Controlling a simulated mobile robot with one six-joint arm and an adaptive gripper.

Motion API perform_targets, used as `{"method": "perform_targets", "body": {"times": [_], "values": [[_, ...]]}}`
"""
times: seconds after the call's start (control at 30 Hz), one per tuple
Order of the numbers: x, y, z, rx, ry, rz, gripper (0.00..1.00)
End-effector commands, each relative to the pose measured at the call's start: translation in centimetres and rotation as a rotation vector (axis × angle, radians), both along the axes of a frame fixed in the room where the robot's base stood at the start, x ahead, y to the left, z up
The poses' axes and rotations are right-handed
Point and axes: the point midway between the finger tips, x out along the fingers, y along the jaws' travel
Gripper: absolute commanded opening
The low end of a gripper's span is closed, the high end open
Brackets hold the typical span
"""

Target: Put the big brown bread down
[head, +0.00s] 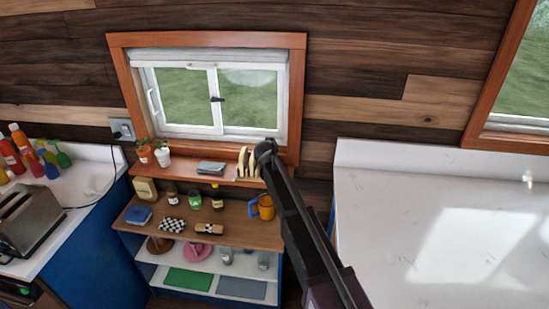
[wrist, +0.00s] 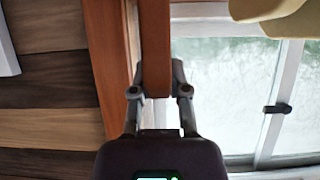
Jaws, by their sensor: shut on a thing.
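My gripper (head: 265,153) is above the right end of the window sill. In the wrist view my gripper (wrist: 158,90) is shut on a flat brown thing (wrist: 155,45), seen edge-on as a narrow upright strip between the fingers. I take it to be the big brown bread; its face does not show. In the head view my gripper and arm hide it. Pale cream slices (head: 247,164) stand upright on the sill just left of my gripper. They also show at the wrist view's top edge (wrist: 270,12).
The wooden sill (head: 188,173) also bears two small potted plants and a grey folded thing (head: 211,168). Below, a wooden shelf top (head: 240,236) holds jars, an orange mug (head: 263,207) and small items. The white counter (head: 430,235) at right is clear. A toaster (head: 27,219) stands at left.

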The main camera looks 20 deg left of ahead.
Motion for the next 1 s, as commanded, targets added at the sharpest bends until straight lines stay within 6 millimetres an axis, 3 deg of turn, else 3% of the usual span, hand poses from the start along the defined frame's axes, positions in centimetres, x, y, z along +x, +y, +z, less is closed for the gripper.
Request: {"method": "perform_targets", "body": {"times": [0.27,0.7,1.0], "values": [[0.0,0.0,-0.5,0.000,0.000,0.000,0.00],[0.0,0.0,-3.6,0.000,0.000,0.001,0.00],[0.0,0.1,-3.7,0.000,0.000,0.001,0.00]]}}
